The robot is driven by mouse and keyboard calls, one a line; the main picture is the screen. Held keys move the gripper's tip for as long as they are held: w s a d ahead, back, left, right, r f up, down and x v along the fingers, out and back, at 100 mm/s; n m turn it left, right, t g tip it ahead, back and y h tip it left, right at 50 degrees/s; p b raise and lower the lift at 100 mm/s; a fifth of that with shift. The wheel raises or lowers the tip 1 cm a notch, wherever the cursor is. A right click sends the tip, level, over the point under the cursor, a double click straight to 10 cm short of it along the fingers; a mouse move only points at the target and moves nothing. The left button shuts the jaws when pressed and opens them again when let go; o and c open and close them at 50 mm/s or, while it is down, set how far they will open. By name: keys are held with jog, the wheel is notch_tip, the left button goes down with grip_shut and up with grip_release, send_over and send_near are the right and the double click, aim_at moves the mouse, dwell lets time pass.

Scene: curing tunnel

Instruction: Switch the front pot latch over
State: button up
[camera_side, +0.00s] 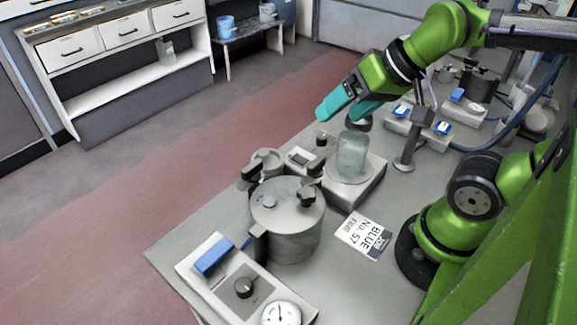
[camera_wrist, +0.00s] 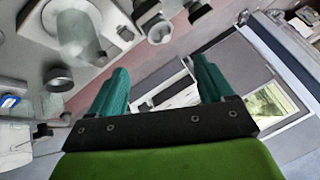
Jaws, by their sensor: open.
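The front pot (camera_side: 288,228) is a grey metal pot with a lid, standing near the front of the bench in the side view. Two dark clamp-like parts sit on its lid edge, one at the back left (camera_side: 252,172) and one at the right (camera_side: 309,193). I cannot tell which is the latch or how it is set. My gripper (camera_side: 343,110) is open and empty, with teal fingers, in the air above and behind the pot, clear of it. The fingers also show in the wrist view (camera_wrist: 161,75), with nothing between them.
A glass jar (camera_side: 352,154) on a white base stands behind the pot, near a dark stand (camera_side: 406,150). A white control box (camera_side: 222,276) with a blue handle, knob and gauge is at the front. A printed card (camera_side: 363,235) lies right of the pot. Another pot (camera_side: 480,86) is farther back.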

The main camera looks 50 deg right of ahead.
aim_at(252, 165)
dwell(0.3)
jog(key=shift+c, duration=1)
jog(key=shift+w+f+g, duration=0.15)
jog(key=shift+f+g, duration=0.15)
jog(key=shift+f, duration=0.1)
jog(key=shift+c, duration=1.3)
jog(key=w, duration=0.2)
jog(key=w+g, duration=0.1)
jog(key=shift+a+r+m, duration=0.25)
jog(key=shift+m, duration=0.05)
jog(key=shift+c, duration=1.3)
jog(key=w+a+r+m+g+y, duration=0.35)
jog(key=w+a+m+g, duration=0.2)
jog(key=w+m, duration=0.55)
jog(key=a+f, duration=0.1)
jog(key=f, duration=0.3)
jog(key=s+a+f+m, duration=0.1)
jog(key=a+f, duration=0.1)
jog(key=f, duration=0.3)
jog(key=s+a+f+m+h, duration=0.1)
jog(key=a+f, duration=0.1)
jog(key=f, duration=0.3)
grip_shut()
